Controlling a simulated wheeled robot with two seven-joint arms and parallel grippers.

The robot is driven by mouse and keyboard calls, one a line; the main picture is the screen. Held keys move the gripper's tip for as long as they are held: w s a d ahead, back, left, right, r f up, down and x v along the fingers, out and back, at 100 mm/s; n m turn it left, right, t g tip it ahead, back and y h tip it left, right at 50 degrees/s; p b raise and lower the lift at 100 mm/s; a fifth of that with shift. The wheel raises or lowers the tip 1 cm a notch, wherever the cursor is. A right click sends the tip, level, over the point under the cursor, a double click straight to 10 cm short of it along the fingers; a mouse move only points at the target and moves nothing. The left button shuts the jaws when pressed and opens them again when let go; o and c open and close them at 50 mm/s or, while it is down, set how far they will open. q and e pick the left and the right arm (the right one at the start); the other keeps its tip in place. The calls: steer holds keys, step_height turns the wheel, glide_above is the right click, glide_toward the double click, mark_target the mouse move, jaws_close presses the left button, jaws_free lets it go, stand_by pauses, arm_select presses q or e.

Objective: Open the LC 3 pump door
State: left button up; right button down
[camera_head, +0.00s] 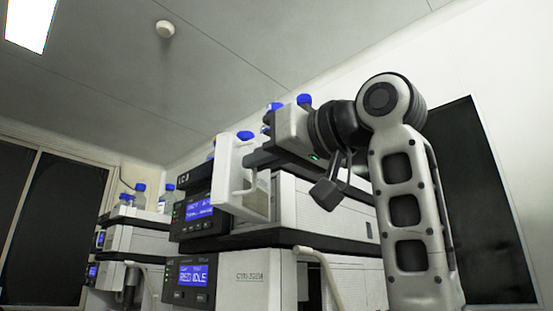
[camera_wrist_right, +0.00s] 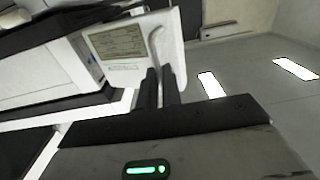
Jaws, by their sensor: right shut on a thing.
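The pump (camera_head: 290,200) is a white and grey unit in the middle stack, with a blue-lit display (camera_head: 200,210) on its front left. The door also shows in the right wrist view (camera_wrist_right: 120,62), with a label and a curved white handle (camera_wrist_right: 157,48). My right gripper (camera_head: 250,160) is shut on the handle at the door's edge; its two dark fingers show in the wrist view (camera_wrist_right: 161,80). My left gripper is out of view.
Below is another unit (camera_head: 235,285) with a blue display and a curved tube (camera_head: 322,270). Blue-capped bottles (camera_head: 304,99) stand on top of the stack, partly behind my right arm. A second stack (camera_head: 140,240) stands farther left. Open room lies left of the door.

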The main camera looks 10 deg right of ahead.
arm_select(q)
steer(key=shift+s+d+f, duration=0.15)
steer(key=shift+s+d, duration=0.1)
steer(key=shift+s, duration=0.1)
arm_select(e)
steer(key=d, duration=0.5)
steer(key=shift+s+d+r, duration=0.2)
steer(key=shift+s+d, duration=0.15)
steer(key=shift+d, duration=0.05)
